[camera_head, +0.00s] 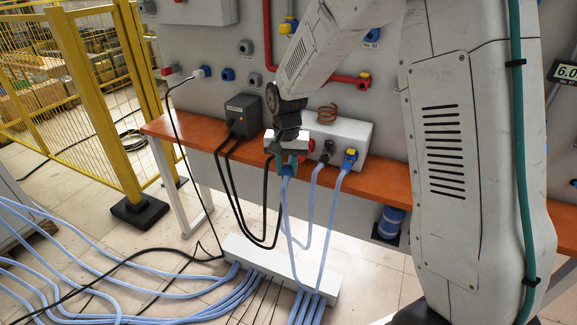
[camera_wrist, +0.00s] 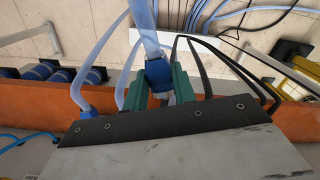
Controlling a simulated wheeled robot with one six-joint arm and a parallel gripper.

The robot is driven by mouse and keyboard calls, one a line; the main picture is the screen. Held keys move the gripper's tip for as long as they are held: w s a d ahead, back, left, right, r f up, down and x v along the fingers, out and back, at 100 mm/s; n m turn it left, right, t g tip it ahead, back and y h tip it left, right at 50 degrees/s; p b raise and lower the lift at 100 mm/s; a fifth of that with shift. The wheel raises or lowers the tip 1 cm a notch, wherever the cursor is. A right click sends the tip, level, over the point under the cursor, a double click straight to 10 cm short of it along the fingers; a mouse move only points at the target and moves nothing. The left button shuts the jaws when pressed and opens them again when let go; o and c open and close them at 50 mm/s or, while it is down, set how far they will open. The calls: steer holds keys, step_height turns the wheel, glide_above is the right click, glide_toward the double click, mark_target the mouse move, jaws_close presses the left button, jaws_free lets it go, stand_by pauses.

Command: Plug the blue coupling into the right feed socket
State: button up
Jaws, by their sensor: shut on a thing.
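My gripper (camera_head: 288,162), in front of the white heater box (camera_head: 345,131), is shut on the blue coupling, whose hose (camera_head: 284,200) hangs down toward the floor. In the wrist view my green gripper fingers (camera_wrist: 156,88) close on both sides of the blue coupling (camera_wrist: 157,72). A grey metallic end shows beyond the coupling, toward the wrist. My gripper hides part of the box's front, and I cannot see the right feed socket clearly. A small red part (camera_head: 308,146) shows just right of the gripper.
A dark fitting (camera_head: 326,150) and a blue-and-yellow coupling (camera_head: 350,157), both with light blue hoses, sit on the box's front. A grey unit (camera_head: 243,115) with black cables stands left on the orange bench (camera_head: 195,130). A copper coil (camera_head: 327,113) tops the box. Hoses hang close together.

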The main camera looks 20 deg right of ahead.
steer(key=d+f+n, duration=0.3)
steer(key=f+n, duration=0.2)
steer(key=f, duration=0.8)
steer(key=shift+s+d, duration=0.2)
steer(key=shift+s, duration=0.15)
steer(key=shift+d, duration=0.1)
